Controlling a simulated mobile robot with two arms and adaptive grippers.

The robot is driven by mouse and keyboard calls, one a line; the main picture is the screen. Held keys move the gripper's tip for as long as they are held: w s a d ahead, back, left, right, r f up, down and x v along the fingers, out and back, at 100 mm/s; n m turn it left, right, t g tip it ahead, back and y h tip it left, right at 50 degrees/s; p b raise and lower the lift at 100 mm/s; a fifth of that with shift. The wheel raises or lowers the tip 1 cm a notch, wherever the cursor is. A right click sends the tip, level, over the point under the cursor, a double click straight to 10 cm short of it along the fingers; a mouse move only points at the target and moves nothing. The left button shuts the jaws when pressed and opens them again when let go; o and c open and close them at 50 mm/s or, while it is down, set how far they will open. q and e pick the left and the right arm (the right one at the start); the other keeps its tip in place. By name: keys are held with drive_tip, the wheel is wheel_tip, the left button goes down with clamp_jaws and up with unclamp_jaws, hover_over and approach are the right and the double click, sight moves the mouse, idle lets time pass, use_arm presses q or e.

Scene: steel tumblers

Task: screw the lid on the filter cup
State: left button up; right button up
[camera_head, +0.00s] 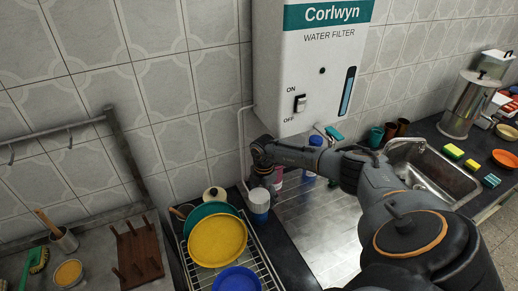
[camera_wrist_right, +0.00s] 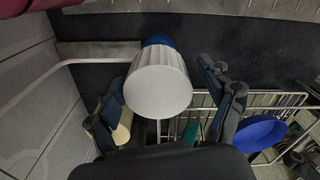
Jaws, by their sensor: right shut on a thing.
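The white ribbed lid (camera_wrist_right: 158,88) sits between the two fingers of my right gripper (camera_wrist_right: 165,100) in the right wrist view. Blue of the filter cup (camera_wrist_right: 158,40) shows just beyond it. In the head view the white lid (camera_head: 259,195) is above the blue cup (camera_head: 259,216), beside the dish rack and below the wall unit. My right gripper (camera_head: 262,180) comes down over it from above. The seam between lid and cup is too small to judge how they fit. My left gripper is not in view.
A wire dish rack (camera_head: 267,268) holds a yellow plate (camera_head: 217,240) and a blue plate (camera_head: 236,280), close to the cup. The Corlwyn water filter (camera_head: 315,75) hangs above, its thin white tube (camera_head: 240,150) running down beside the cup. The steel drainboard (camera_head: 322,235) lies to the right.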

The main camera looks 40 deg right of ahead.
drive_tip(key=shift+s+a+n, duration=0.2)
drive_tip(key=shift+a+n, duration=0.05)
drive_tip(key=shift+n, duration=0.05)
